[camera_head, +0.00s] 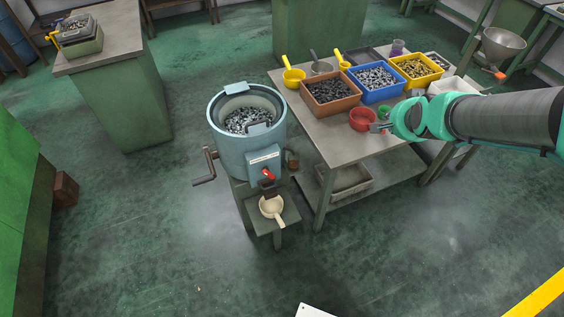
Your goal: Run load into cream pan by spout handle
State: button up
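The cream pan (268,206) sits on a small stand below the spout, its handle pointing down and right. The blue-grey tub machine (228,143) holds a load of grey metal parts (240,122). The red spout handle (269,174) is on the machine's front, above the dark spout (266,186). The inside of the pan looks empty, though it is small in view. My gripper (376,127) is over the right-hand workbench, beside a red scoop (362,118) and well away from the spout handle. Its fingers are too small to tell open from shut.
The workbench (345,141) carries brown (331,105), blue (386,96) and yellow (431,80) bins of parts, with yellow scoops at the back. A crank (205,181) juts out on the machine's left.

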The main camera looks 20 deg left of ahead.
jog(key=w+a+f+m+t+y+p, duration=0.1)
jog(key=w+a+f+y+p, duration=0.15)
jog(key=w+a+f, duration=0.8)
jog(key=s+a+f+m+y+p, duration=0.2)
jog(key=a+f+p, duration=0.2)
jog(key=a+f, duration=0.95)
jog(key=m+t+y+p, duration=0.1)
jog(key=m+y+p, duration=0.2)
jog(key=y+p, duration=0.2)
send_near(271, 194)
notch_tip(271, 194, up, 4)
jog(key=s+d, duration=0.2)
jog(key=s, duration=0.1)
jog(key=shift+w+d+h, duration=0.1)
jog(key=shift+w+h, duration=0.1)
jog(key=shift+h, duration=0.05)
jog(key=x, duration=1.3)
jog(key=shift+w+a+f, duration=0.1)
jog(key=shift+w+a, duration=0.1)
jog(key=shift+w, duration=0.15)
jog(key=shift+c, duration=0.5)
